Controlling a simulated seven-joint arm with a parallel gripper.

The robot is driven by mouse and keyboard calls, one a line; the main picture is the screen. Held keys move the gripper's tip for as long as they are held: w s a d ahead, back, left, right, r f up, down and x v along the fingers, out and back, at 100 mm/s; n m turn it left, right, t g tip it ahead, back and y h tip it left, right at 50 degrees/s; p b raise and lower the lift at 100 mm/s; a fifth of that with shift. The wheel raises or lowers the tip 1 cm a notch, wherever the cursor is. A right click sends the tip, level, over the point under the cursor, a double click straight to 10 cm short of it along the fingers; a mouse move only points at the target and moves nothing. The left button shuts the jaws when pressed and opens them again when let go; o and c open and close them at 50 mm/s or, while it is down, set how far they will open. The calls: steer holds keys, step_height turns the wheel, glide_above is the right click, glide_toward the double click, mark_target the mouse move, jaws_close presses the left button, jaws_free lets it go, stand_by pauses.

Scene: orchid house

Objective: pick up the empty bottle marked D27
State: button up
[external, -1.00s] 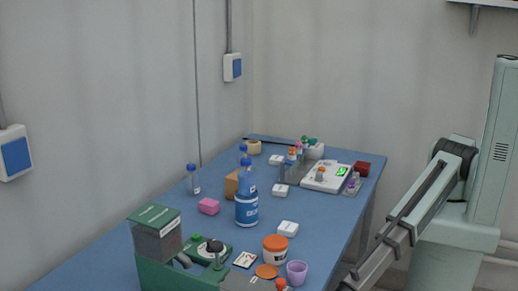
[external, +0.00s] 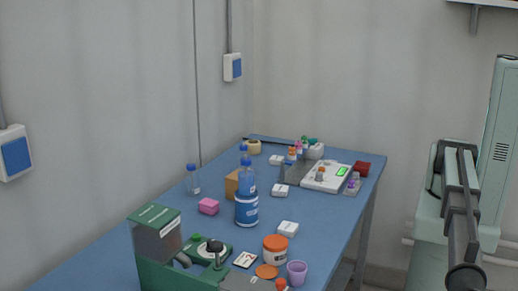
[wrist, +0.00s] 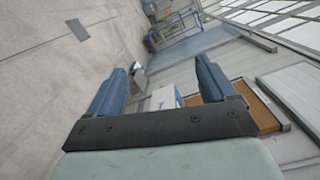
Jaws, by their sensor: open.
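Several blue-capped bottles stand upright on the blue bench in the external view. A small clear bottle (external: 193,182) stands near the left edge. A large blue bottle (external: 246,205) with a white label stands mid-bench. Another blue cap (external: 243,149) shows behind it, its body mostly hidden. No marking is legible, so I cannot tell which bottle is D27. My gripper (wrist: 162,68) is open and empty in the wrist view, with floor and wall beyond its fingers and no bottle between them. In the external view my gripper is out of frame, and my arm is right of the bench.
A green machine (external: 160,250) occupies the near end. Bare bench lies along the right edge.

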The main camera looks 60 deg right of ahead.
step_height(320, 180, up, 10)
steer(key=n+g, duration=0.1)
steer(key=w+r+n+g, duration=0.1)
steer(key=w+r, duration=0.4)
steer(key=w, duration=0.2)
steer(key=w+d+f+t+h, duration=0.15)
steer(key=w+d, duration=0.25)
steer(key=w, duration=0.8)
steer(key=w+d+f+t+h, duration=0.15)
steer(key=w+d, duration=0.25)
steer(key=w, duration=0.8)
steer(key=w+d+h, duration=0.2)
steer(key=w+d, duration=0.2)
steer(key=w, duration=0.8)
steer(key=m+h, duration=1.3)
glide_above(190, 166)
steer(key=shift+t, duration=0.3)
steer(key=f, duration=1.1)
steer(key=shift+s+a+f, duration=0.1)
steer(key=shift+s+a, duration=0.1)
steer(key=shift+s, duration=0.05)
steer(key=shift+w+d+f+m, duration=0.1)
steer(key=shift+w+f+m, duration=0.15)
steer(key=shift+f+m, duration=0.2)
step_height(190, 166, down, 8)
steer(key=shift+f, duration=0.15)
steer(key=shift+d+f, duration=0.2)
steer(key=shift+f, duration=1.1)
steer(key=shift+d+f, duration=0.2)
steer(key=shift+f, duration=1.1)
